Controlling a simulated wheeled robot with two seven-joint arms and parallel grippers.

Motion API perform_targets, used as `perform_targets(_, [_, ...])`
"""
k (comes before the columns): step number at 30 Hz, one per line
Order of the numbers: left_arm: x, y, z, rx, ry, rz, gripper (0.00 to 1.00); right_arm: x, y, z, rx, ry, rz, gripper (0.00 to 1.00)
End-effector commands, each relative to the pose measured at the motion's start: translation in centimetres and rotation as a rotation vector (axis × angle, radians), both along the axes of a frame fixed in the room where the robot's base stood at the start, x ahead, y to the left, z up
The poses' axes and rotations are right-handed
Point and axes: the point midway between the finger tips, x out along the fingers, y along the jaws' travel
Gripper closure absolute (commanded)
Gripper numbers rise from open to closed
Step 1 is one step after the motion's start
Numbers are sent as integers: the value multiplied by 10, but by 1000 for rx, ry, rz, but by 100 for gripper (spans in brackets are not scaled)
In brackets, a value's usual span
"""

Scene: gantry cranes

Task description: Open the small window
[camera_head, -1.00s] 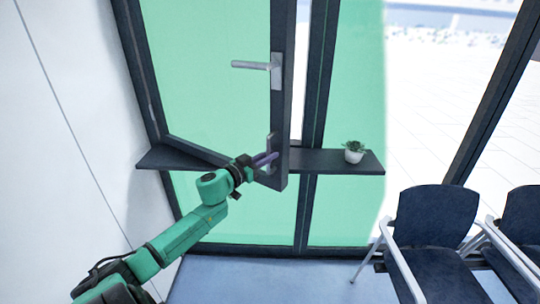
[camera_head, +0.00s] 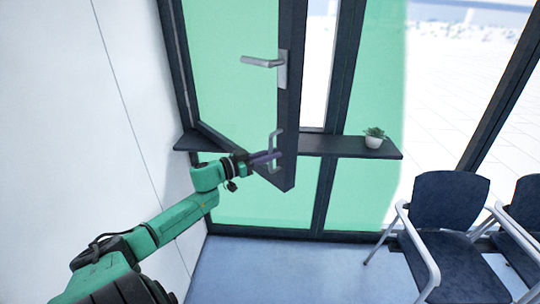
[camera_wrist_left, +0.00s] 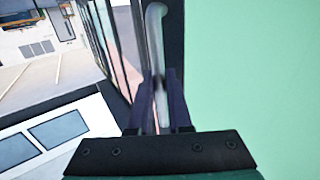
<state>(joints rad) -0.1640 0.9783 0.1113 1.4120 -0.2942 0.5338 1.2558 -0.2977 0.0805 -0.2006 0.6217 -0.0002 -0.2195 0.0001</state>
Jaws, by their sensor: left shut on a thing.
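The small window (camera_head: 230,85) has a dark frame and a green-tinted pane. It stands ajar, swung inward from its left side, with a gap at its right edge. A grey lever handle (camera_head: 281,68) sits high on its free edge. A grey upright pull handle (camera_head: 275,138) sits lower on the same edge. My left gripper (camera_head: 273,156) is shut on the pull handle. In the left wrist view the two dark fingers (camera_wrist_left: 159,92) close around the pull handle's bar (camera_wrist_left: 156,35). My right gripper is not in view.
A dark sill shelf (camera_head: 340,147) runs behind the window and bears a potted plant (camera_head: 374,138). Dark blue chairs (camera_head: 450,205) stand at the right. A white wall (camera_head: 60,100) is at the left. The blue floor (camera_head: 290,270) is clear in front.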

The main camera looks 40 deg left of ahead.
Motion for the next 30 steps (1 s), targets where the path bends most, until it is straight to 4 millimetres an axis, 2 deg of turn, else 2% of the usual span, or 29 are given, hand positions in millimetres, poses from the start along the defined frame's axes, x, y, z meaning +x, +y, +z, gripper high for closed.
perform_targets(2, [0, 0, 0, 1, 1, 0, 100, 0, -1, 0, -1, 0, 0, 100])
perform_targets(3, [0, 0, 0, 1, 1, 0, 79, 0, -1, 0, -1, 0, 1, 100])
perform_targets(5, [0, 0, 0, 1, 1, 0, 56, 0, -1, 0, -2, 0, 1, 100])
perform_targets(6, [0, 0, 0, 1, 1, 1, 53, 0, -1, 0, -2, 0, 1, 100])
perform_targets(15, [-1, 0, -1, 0, 1, 1, 53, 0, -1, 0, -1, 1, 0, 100])
perform_targets(20, [-11, 4, -3, -1, 3, 1, 53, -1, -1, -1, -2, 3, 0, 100])
perform_targets(26, [-44, 14, -4, -2, 6, 1, 53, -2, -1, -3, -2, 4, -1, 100])
perform_targets(30, [-77, 25, -4, -2, 7, 3, 53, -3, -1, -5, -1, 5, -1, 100])
